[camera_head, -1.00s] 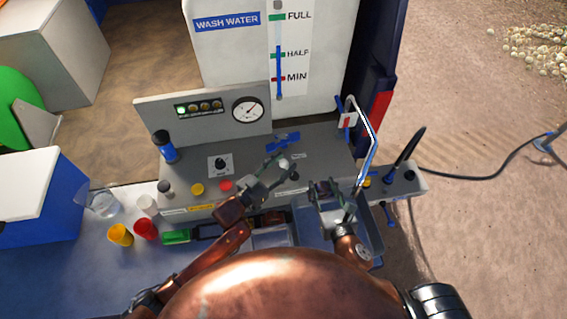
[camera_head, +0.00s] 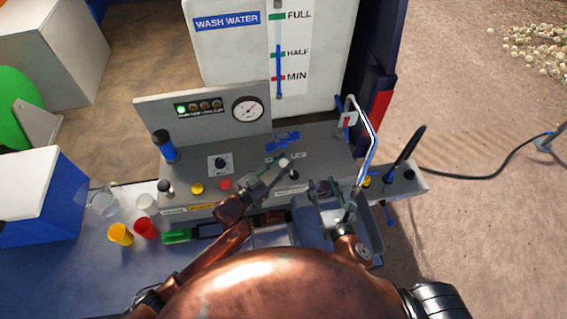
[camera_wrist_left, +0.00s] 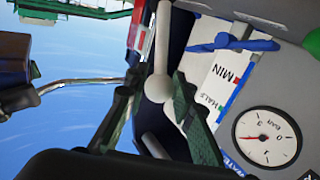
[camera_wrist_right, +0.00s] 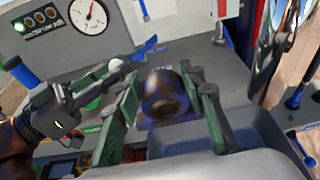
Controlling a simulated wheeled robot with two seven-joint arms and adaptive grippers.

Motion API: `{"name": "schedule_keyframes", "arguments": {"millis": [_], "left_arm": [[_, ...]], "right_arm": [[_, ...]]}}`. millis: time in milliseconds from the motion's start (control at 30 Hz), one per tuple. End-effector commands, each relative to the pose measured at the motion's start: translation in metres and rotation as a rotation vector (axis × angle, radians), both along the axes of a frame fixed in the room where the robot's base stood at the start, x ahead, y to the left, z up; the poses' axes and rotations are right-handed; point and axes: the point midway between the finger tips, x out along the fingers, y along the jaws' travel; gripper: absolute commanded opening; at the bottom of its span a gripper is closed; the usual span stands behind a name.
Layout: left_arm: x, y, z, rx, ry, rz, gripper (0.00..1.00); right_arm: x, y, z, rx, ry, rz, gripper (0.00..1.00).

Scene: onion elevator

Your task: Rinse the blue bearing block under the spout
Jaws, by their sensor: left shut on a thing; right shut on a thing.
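The blue bearing block (camera_wrist_right: 165,98), dark blue with a brown round bore, is between the fingers of my right gripper (camera_head: 324,190), which is shut on it. It is above the grey basin (camera_head: 372,232), close to the lower end of the chrome spout (camera_head: 372,142). I see no water coming from the spout. My left gripper (camera_head: 279,170) is shut on a white ball knob (camera_wrist_left: 157,88) on a pale rod, in front of the grey panel. In the head view its fingers partly cover the knob.
A blue valve handle (camera_head: 283,140) lies on the panel behind my left gripper. Yellow (camera_head: 120,235) and red (camera_head: 146,228) cups and a clear jug (camera_head: 103,203) stand at the left. A dark upright handle (camera_head: 407,147) is right of the spout.

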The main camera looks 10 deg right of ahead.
Motion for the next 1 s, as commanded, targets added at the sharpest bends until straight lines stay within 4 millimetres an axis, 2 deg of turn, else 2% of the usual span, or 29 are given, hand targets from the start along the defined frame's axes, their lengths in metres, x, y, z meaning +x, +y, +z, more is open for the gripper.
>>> {"name": "schedule_keyframes", "arguments": {"millis": [367, 733, 1000], "left_arm": [[0.000, 0.000, 0.001, 0.006, 0.000, 0.000, 0.00], [0.000, -0.013, 0.009, 0.126, 0.000, 0.000, 0.00], [0.001, -0.014, 0.005, 0.148, -0.001, 0.002, 0.00]], "right_arm": [[0.000, 0.000, 0.004, 0.000, -0.003, 0.000, 0.00], [0.000, 0.000, 0.044, 0.000, -0.006, 0.000, 0.00], [0.000, 0.000, 0.045, 0.000, -0.005, 0.000, 0.00]]}}
